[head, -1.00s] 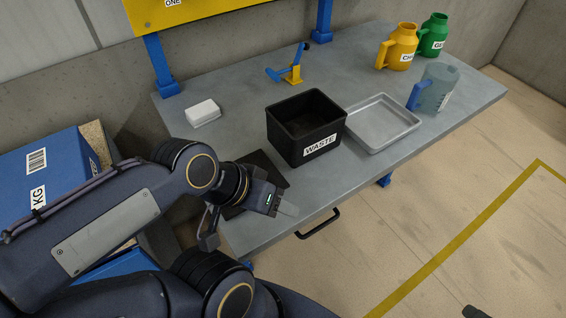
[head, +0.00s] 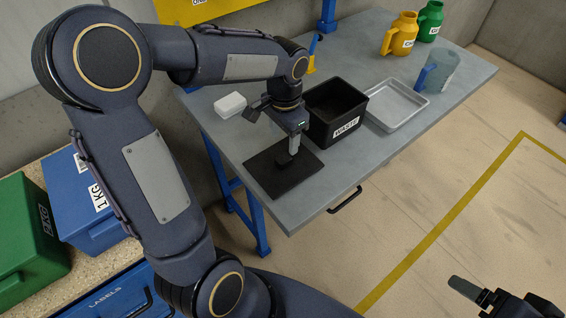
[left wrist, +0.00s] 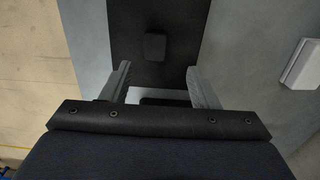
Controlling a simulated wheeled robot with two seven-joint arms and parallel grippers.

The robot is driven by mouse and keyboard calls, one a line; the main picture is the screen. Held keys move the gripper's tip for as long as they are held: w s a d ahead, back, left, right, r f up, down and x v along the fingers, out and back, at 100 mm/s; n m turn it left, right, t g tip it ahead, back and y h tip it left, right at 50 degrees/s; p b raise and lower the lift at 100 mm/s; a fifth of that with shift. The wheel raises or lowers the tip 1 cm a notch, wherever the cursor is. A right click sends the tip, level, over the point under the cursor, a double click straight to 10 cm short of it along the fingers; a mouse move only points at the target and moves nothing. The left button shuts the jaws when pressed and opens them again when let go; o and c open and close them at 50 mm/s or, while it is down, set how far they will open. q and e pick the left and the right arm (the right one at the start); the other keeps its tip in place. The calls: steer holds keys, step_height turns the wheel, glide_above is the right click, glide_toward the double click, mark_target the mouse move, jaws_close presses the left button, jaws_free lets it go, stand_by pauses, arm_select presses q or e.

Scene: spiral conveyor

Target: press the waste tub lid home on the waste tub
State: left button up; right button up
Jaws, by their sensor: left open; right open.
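The waste tub (head: 321,130) is a black, open-topped box labelled WASTE, standing upright on the grey bench. The waste tub lid (head: 265,175) is a flat black square with a small block-shaped knob (head: 285,161), lying on the bench left of and nearer than the tub. My left gripper (head: 293,146) is open and points down over the lid, close to the knob. In the left wrist view, the knob (left wrist: 155,46) shows beyond the two spread fingers, with nothing held. My right gripper (head: 468,290) is open at the lower right, away from the bench, partly cut off.
A silver tray (head: 397,106) stands right of the tub. A white block (head: 230,105) lies to its left. A clear jug (head: 441,72), yellow jug (head: 401,34) and green jug (head: 430,20) stand toward the back right. A blue-handled device behind the tub is partly hidden.

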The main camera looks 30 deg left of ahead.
mark_target(284, 158)
arm_select(q)
steer(key=f, duration=0.2)
steer(key=s+f, duration=0.1)
steer(key=f, duration=0.2)
steer(key=shift+d+f, duration=0.15)
steer(key=shift+f, duration=0.45)
steer(key=shift+c, duration=0.4)
steer(key=c, duration=1)
steer(key=shift+r, duration=0.1)
steer(key=shift+c, duration=0.2)
step_height(284, 158, up, 10)
